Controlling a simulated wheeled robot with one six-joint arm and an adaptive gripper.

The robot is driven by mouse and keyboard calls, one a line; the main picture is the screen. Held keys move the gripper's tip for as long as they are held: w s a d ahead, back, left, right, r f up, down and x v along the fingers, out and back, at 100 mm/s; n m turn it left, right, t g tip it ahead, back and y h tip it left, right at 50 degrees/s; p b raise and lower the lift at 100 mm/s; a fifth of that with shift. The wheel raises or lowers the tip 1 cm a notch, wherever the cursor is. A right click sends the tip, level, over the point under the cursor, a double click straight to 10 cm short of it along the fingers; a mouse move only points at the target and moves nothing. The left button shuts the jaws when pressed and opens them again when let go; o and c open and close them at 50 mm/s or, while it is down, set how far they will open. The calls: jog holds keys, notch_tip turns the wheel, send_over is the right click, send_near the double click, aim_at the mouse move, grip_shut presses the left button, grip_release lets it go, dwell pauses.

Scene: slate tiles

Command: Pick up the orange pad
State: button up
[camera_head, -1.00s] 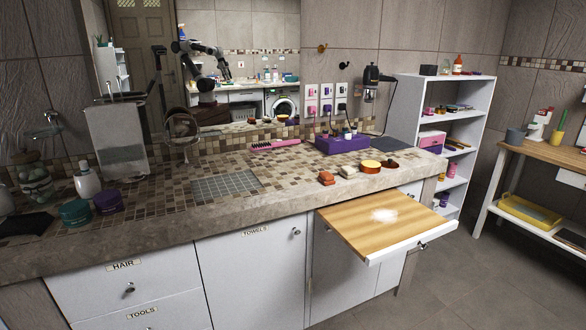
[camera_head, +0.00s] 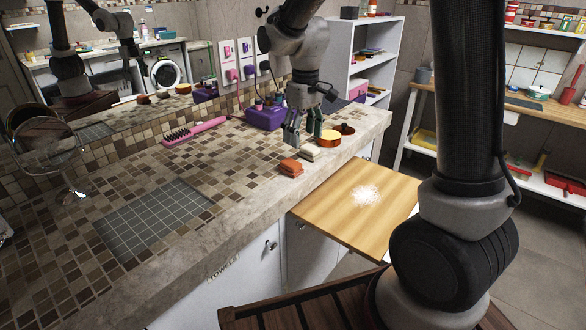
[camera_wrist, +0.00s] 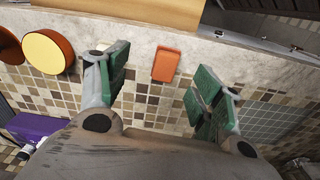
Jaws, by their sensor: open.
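The orange pad (camera_head: 291,167) is a small block lying on the tiled counter (camera_head: 217,192) near its front edge, with a cream pad (camera_head: 311,152) beside it to the right. My gripper (camera_head: 303,140) is above the counter, just behind and above these pads in the head view. In the wrist view, the orange pad (camera_wrist: 166,64) shows in the gap between the green-padded fingers of my gripper (camera_wrist: 162,78). The fingers are spread and empty, and neither appears to touch the orange pad. The cream pad is mostly hidden behind the left finger there.
A round orange-rimmed tub (camera_head: 329,138) and a brown dish (camera_head: 344,129) stand right of the pads. A purple box (camera_head: 265,117) and pink brush (camera_head: 195,130) lie behind. A wooden pull-out board (camera_head: 350,210) with white powder juts out in front.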

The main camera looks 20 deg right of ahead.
aim_at(290, 161)
jog(key=shift+n, duration=0.3)
jog(key=w+a+f, duration=0.2)
jog(key=shift+w+a+f, duration=0.1)
jog(key=shift+a+f, duration=0.15)
jog(key=shift+f, duration=0.1)
jog(key=f, duration=0.7)
jog(key=shift+a+f, duration=0.35)
jog(key=c, duration=0.9)
